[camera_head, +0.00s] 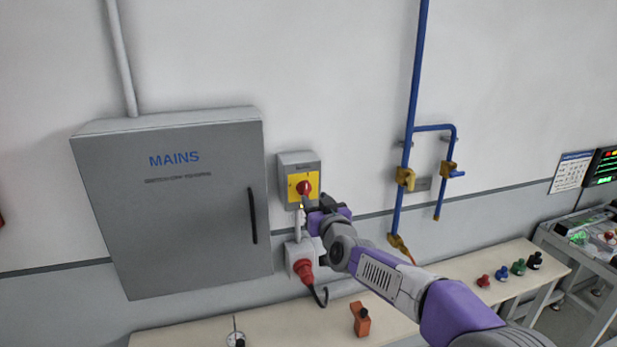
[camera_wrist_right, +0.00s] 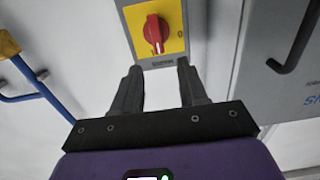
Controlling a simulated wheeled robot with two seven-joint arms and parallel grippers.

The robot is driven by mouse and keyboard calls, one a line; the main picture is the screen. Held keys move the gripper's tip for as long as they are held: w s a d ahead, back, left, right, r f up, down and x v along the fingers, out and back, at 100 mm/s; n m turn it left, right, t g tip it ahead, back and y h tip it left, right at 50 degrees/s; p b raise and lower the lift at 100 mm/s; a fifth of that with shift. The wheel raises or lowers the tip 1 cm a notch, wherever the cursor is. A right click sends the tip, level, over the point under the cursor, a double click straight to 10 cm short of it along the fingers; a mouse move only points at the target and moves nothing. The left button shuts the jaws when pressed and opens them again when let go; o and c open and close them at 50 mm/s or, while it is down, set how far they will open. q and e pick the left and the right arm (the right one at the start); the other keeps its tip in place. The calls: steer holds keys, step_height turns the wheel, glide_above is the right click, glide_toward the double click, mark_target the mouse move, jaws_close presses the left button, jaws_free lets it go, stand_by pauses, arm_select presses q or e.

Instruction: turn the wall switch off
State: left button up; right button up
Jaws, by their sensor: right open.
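The wall switch is a grey box (camera_head: 298,160) with a yellow plate (camera_head: 293,181) and a red rotary knob (camera_head: 304,187), right of the MAINS cabinet. In the right wrist view the red knob (camera_wrist_right: 155,33) is at the top centre, its grip pointing roughly up and down in the picture. My left gripper is not in view.
The grey MAINS cabinet (camera_head: 180,235) stands close on the left. A red plug (camera_head: 303,268) in a grey socket is just below the switch. Blue pipes (camera_head: 408,130) with yellow valves run to the right. A bench (camera_head: 285,323) lies below.

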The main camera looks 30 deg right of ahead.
mark_target(306, 184)
steer(key=shift+r+p+x, duration=0.2)
steer(key=shift+p+x, duration=0.25)
steer(key=shift+x, duration=1.45)
steer(key=shift+r+p+x, duration=0.2)
steer(key=shift+p+x, duration=0.2)
steer(key=shift+x, duration=1.5)
steer(key=shift+d, duration=0.15)
steer(key=shift+c, duration=0.3)
jaws_close()
